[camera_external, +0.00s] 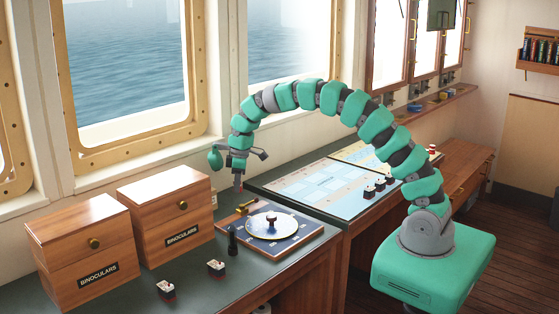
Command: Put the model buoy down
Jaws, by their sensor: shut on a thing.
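My gripper (238,176) points down above the dark green console top, behind the blue board with the white disc. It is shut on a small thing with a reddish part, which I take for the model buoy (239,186). The thing is tiny in this view, and the jaws hide most of it. It hangs below the jaws near the left end of the chart. Whether its lower end touches a surface cannot be told.
Two wooden binocular boxes (80,246) (166,214) stand left. Small blocks (166,290) (216,268) lie in front. A chart (315,184) lies right.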

